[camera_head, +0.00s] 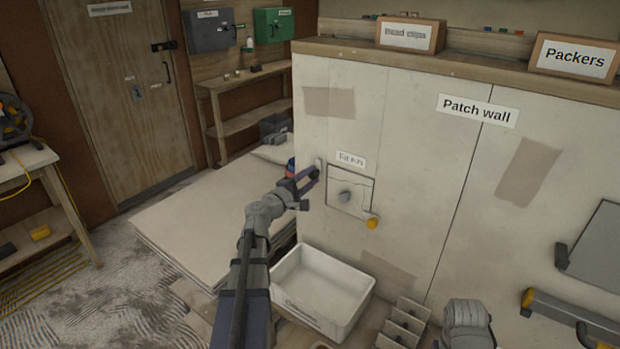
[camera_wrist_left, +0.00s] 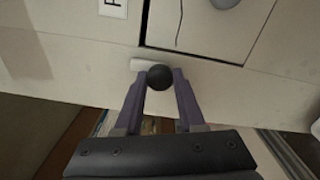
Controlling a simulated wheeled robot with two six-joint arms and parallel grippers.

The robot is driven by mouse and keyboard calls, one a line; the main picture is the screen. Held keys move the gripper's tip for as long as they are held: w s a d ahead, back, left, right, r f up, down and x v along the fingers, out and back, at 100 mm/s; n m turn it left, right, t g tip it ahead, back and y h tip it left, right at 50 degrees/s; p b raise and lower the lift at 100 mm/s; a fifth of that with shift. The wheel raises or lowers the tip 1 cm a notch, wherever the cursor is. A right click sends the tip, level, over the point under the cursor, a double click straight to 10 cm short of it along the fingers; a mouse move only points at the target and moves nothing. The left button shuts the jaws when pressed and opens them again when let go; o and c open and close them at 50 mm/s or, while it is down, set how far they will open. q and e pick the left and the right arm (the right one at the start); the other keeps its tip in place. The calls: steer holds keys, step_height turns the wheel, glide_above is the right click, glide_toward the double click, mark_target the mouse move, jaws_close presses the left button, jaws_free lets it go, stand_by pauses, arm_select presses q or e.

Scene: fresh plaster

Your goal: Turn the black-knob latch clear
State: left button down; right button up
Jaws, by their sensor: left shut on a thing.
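The black-knob latch is a pale bar with a round black knob (camera_wrist_left: 160,77). It sits beside the square white lid (camera_head: 350,187) in the patch wall, at the lid's left edge in the head view. My left gripper (camera_head: 309,178) is shut on the black knob, with a purple finger on each side of it in the left wrist view. The pale bar (camera_wrist_left: 140,65) shows just behind the knob, close to the lid's edge. The lid has a grey round knob (camera_head: 344,197) at its middle and a yellow knob (camera_head: 372,223) at its lower right corner.
A white crate (camera_head: 290,262) stands on the floor below the lid. Stacked boards (camera_head: 190,215) lie left of my left arm. Boxes (camera_head: 575,58) stand on the ledge above the wall. A yellow-ended tool (camera_head: 560,308) is at the lower right.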

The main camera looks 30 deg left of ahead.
arm_select(q)
steer(key=c, duration=0.5)
jaws_free()
steer(key=s, duration=0.8)
steer(key=shift+a, duration=0.3)
steer(key=shift+w+d, duration=0.1)
